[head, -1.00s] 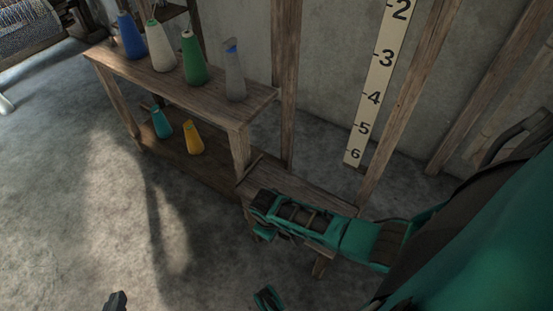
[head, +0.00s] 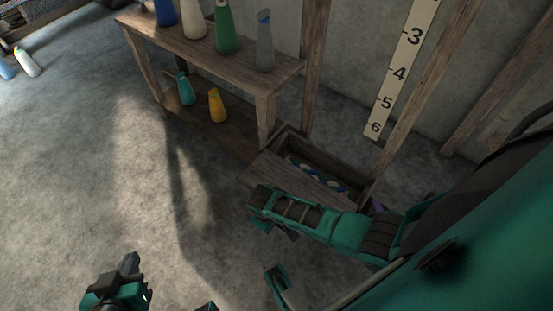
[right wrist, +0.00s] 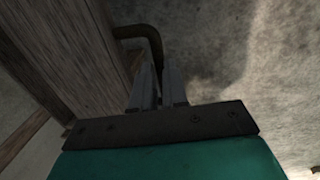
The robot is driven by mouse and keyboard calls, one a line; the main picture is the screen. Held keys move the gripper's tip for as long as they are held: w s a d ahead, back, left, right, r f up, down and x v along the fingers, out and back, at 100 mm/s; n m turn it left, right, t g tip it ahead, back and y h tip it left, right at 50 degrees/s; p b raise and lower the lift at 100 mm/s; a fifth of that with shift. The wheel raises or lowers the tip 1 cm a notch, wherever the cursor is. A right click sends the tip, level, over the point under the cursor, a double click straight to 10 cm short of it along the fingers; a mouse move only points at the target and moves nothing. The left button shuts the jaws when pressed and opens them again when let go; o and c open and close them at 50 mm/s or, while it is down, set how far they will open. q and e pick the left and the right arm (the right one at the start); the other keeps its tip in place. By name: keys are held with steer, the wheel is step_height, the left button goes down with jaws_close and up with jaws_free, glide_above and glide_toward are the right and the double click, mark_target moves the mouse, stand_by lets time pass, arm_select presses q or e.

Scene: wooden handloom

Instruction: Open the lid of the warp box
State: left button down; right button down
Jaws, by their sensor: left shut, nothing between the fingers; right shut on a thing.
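The wooden warp box (head: 330,157) stands on the floor by the wall, at the right end of the shelf. Its lid (head: 285,176) is raised and tilted towards me, and several blue, white and green things show inside. My right arm covers part of the lid and box. In the right wrist view, my right gripper (right wrist: 158,78) is shut on a dark bent handle (right wrist: 148,36) beside the lid's wooden board (right wrist: 75,40). In the head view, that gripper's fingertips are hidden. My left gripper (head: 130,265) is shut and empty over the floor, at the lower left.
The wooden shelf (head: 190,48) holds several yarn cones and stands left of the box. A numbered ruler board (head: 400,75) and slanted posts are behind the box.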

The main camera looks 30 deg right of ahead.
steer(key=c, duration=1.1)
jaws_free()
steer(key=shift+c, duration=0.2)
